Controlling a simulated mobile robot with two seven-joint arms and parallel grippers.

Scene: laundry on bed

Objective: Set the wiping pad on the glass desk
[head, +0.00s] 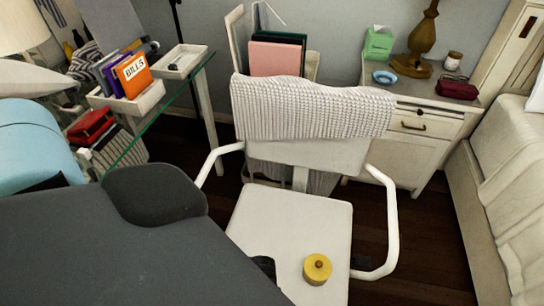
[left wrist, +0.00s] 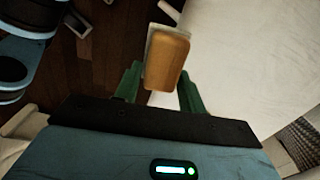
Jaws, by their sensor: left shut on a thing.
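The wiping pad (left wrist: 167,62), an orange-brown block with a pale backing, is in the left wrist view. My left gripper (left wrist: 160,85) is shut on it, with one green finger on each side. In the head view my dark left arm covers the lower left, and the pad and fingertips cannot be made out there. The glass desk (head: 172,100) is at the left of the head view, its green edge running diagonally. Part of it is hidden behind my arm. My right gripper is not in view.
The desk holds a white tray (head: 180,62) and a box of books (head: 133,100). A nightstand (head: 405,155) and bed (head: 500,170) are right.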

